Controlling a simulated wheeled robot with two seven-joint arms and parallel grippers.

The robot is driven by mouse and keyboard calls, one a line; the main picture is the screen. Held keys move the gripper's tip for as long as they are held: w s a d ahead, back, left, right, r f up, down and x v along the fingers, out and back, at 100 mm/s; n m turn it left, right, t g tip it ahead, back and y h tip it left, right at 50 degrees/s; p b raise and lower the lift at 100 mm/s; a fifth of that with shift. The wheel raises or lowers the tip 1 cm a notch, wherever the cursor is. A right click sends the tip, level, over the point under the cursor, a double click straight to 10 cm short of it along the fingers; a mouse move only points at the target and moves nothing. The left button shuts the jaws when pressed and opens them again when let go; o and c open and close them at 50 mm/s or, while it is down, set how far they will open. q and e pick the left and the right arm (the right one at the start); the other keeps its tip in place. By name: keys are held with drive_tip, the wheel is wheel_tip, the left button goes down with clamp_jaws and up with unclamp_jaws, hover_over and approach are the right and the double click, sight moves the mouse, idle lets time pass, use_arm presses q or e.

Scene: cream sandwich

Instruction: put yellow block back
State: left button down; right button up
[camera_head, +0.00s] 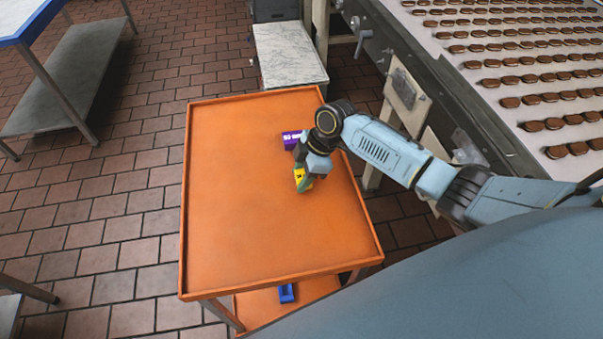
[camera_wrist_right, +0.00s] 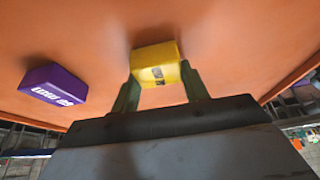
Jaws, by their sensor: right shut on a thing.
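The yellow block (camera_wrist_right: 156,62) sits between the two fingers of my right gripper (camera_wrist_right: 158,88), which is shut on it, in the right wrist view. In the head view the yellow block (camera_head: 299,176) shows at the tip of my right gripper (camera_head: 303,180), over the right half of the orange table (camera_head: 230,190). I cannot tell whether the block touches the tabletop. Part of the block is hidden by the fingers. My left gripper is not in view.
A purple block (camera_head: 291,139) with white lettering lies on the table just behind the yellow block; it also shows in the right wrist view (camera_wrist_right: 53,85). A blue object (camera_head: 286,293) lies on the lower shelf. The table's left half is clear. A conveyor of cookies (camera_head: 520,60) stands at right.

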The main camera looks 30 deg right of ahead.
drive_tip(key=o, duration=1.1)
drive_tip(key=shift+f, duration=0.1)
drive_tip(key=shift+r, duration=0.35)
drive_tip(key=p+v, duration=0.1)
drive_tip(key=v, duration=1)
drive_tip(key=shift+d+r, duration=0.25)
